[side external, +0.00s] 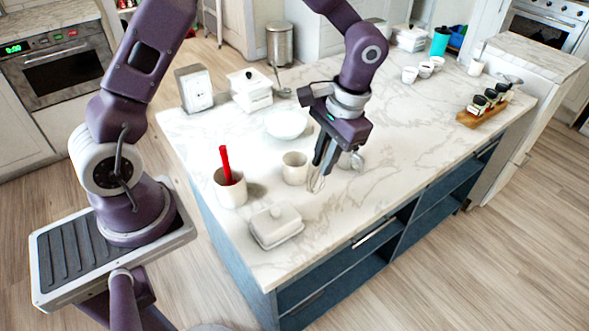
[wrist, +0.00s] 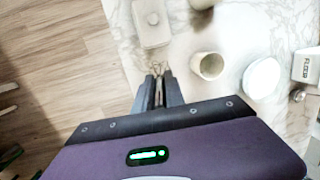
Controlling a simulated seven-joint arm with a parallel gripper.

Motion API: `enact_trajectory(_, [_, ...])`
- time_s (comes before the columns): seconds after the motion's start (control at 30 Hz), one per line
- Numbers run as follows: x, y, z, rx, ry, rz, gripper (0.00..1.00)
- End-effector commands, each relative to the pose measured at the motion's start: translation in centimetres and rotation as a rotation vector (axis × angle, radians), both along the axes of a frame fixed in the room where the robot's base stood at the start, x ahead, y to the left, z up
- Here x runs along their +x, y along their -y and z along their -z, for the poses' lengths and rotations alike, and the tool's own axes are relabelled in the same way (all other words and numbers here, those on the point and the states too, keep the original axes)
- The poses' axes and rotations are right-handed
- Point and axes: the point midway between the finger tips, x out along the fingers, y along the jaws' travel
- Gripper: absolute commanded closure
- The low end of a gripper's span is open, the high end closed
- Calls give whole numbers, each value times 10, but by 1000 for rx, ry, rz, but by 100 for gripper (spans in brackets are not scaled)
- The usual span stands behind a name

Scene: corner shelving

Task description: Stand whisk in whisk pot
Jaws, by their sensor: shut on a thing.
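My gripper (side external: 325,158) is shut on the whisk (side external: 316,184), above the marble counter. The whisk's thin wire end hangs below the fingers; its handle is mostly hidden between them. In the wrist view, the whisk's wires (wrist: 158,68) show just past the fingertips (wrist: 158,90). An empty-looking cream pot (side external: 294,173), likely the whisk pot, stands upright just left of my gripper. It also shows in the wrist view (wrist: 207,66), right of the whisk and apart from it.
A larger white crock (side external: 230,193) holding a red utensil (side external: 226,165) stands farther left. A lidded butter dish (side external: 276,226) is in front, near the counter edge. A white bowl (side external: 286,124) is behind the pot. A pale object (side external: 357,161) is partly hidden behind my gripper.

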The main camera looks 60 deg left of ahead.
Motion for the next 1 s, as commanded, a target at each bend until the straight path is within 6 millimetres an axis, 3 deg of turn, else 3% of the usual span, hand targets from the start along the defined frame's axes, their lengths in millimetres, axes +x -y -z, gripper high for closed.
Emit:
enact_trajectory(0.17, [6, -16, -8, -18, 15, -34, 100])
enact_trajectory(0.4, [23, -95, -52, -99, 101, -179, 100])
enact_trajectory(0.53, [24, -126, -69, -120, 143, -225, 100])
enact_trajectory(0.67, [23, -135, -71, -127, 155, -235, 100])
enact_trajectory(1.0, [23, -134, -39, -127, 153, -235, 100])
